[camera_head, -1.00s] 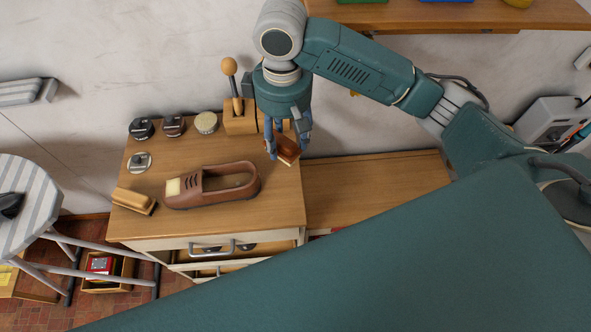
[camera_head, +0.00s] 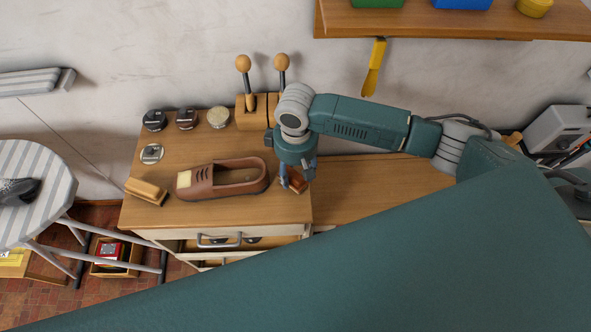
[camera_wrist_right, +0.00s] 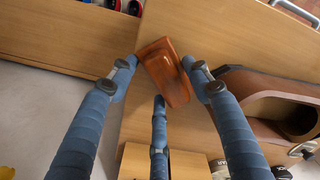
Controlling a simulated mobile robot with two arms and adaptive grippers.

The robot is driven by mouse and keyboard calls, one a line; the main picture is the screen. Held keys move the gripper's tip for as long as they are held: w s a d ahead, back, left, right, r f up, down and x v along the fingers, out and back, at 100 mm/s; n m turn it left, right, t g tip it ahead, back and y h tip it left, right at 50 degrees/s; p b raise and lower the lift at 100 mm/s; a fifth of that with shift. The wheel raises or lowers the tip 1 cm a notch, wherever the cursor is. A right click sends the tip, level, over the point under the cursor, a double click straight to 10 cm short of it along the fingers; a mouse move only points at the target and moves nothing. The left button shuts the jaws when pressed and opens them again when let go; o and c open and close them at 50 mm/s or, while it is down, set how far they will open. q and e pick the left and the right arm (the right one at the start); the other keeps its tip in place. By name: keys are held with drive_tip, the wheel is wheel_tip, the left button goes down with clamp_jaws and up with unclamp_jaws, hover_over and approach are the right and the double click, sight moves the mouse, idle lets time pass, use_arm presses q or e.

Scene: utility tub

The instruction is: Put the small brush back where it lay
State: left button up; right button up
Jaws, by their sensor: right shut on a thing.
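The small brush (camera_head: 298,185), with a reddish-brown wooden back, is held in my right gripper (camera_head: 297,178) over the right side of the cabinet top (camera_head: 290,211), right of the brown shoe (camera_head: 225,181). In the right wrist view, the brush (camera_wrist_right: 166,75) sits tilted between the blue fingers of the gripper (camera_wrist_right: 160,78). Whether its underside touches the wood cannot be told. A larger, light wooden brush (camera_head: 147,191) lies left of the shoe. My left gripper is not in view.
Several round tins (camera_head: 186,118) stand at the back left of the top. A wooden block (camera_head: 250,118) with two knobbed handles stands behind my gripper. A lower wooden surface (camera_head: 365,190) to the right is clear. A striped ironing board (camera_head: 40,175) is at far left.

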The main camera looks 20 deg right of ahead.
sight(296, 171)
drive_tip(key=o, duration=1)
drive_tip(key=shift+f, duration=0.1)
wheel_tip(296, 171, up, 12)
drive_tip(key=shift+r+b, duration=0.2)
drive_tip(key=shift+b, duration=0.9)
